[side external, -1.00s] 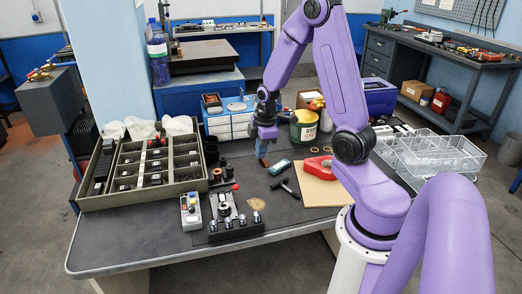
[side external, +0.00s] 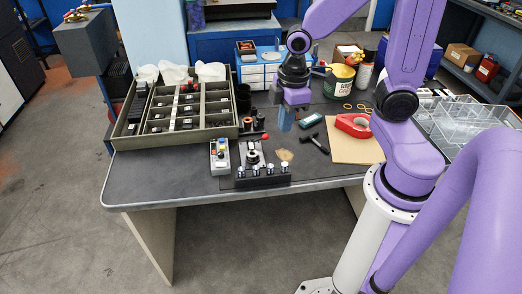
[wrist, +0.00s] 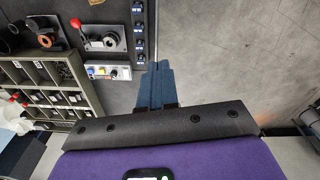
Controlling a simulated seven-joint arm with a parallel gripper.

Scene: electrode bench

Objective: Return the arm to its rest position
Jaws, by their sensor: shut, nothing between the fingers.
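My gripper (side external: 286,127) hangs pointing down over the bench, left of the teal device and behind the black block of silver-topped pegs. Its blue fingers are shut together and nothing shows between them. The wrist view shows the closed blue fingers (wrist: 157,68) from above, against the bench edge and the grey floor. My purple arm comes in from the right of the side view. The height of the fingertips above the bench is hard to tell.
The bench (side external: 150,180) holds a compartment tray (side external: 190,135), a button box (side external: 220,158), a peg block (side external: 262,179), a teal device (side external: 311,119), a black hammer-shaped tool (side external: 315,142), a red ring-shaped object (side external: 353,126) and a green-labelled can (side external: 339,83). Clear trays (side external: 470,125) stand at right.

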